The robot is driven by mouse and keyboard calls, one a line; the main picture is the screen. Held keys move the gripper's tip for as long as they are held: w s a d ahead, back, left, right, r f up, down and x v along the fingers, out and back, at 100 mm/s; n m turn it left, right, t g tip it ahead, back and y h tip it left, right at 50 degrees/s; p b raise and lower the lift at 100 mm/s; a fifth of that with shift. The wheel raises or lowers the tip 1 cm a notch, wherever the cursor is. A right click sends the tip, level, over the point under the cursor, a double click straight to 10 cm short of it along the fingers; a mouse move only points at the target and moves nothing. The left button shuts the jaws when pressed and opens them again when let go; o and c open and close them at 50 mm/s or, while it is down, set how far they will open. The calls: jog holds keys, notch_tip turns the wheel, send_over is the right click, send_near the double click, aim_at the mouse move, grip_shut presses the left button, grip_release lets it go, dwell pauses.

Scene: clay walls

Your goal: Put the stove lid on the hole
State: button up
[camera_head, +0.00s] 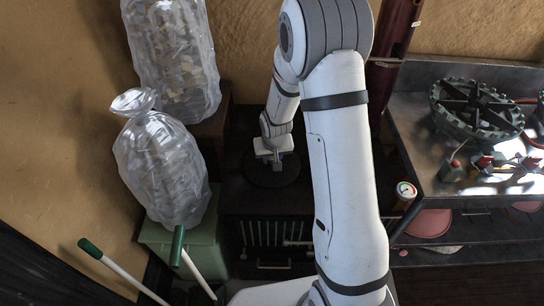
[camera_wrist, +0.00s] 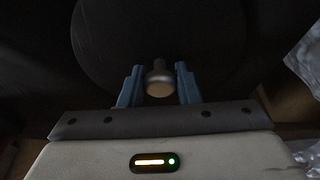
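The stove lid (camera_head: 262,178) is a dark round disc on the dark stove top (camera_head: 235,194), partly covered by my arm and gripper in the head view. In the wrist view the lid (camera_wrist: 105,45) fills the upper middle, with a small metal knob (camera_wrist: 160,85). My gripper (camera_head: 275,161) is over the lid, pointing down. In the wrist view its two blue-grey fingers (camera_wrist: 160,80) stand apart, one on each side of the knob. I cannot tell whether they touch it. I cannot make out the hole; the stove top is very dark and partly hidden.
Clear plastic bags (camera_head: 165,170) stand left of the stove, one on a green box (camera_head: 160,238). A dark red pipe (camera_head: 392,50) rises behind my arm. At right a metal counter (camera_head: 410,135) holds a green-black burner ring (camera_head: 478,108) and small coloured items. Green-handled poles (camera_head: 112,262) lean at lower left.

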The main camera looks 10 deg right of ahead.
jog(key=o, duration=0.5)
jog(key=shift+s, duration=0.1)
jog(key=v, duration=0.8)
jog(key=shift+r, duration=0.1)
jog(key=shift+g, duration=0.3)
jog(key=s+d+r+p, duration=0.1)
jog(key=s+r, duration=0.5)
jog(key=s, duration=0.1)
jog(key=s+d+r+p, duration=0.1)
jog(key=s+r+p, duration=0.1)
jog(key=s+r, duration=0.5)
jog(key=s+d+r+p, duration=0.1)
jog(key=s+r, duration=0.6)
jog(key=s, duration=0.2)
jog(key=shift+d+p, duration=0.3)
jog(key=shift+p, duration=0.05)
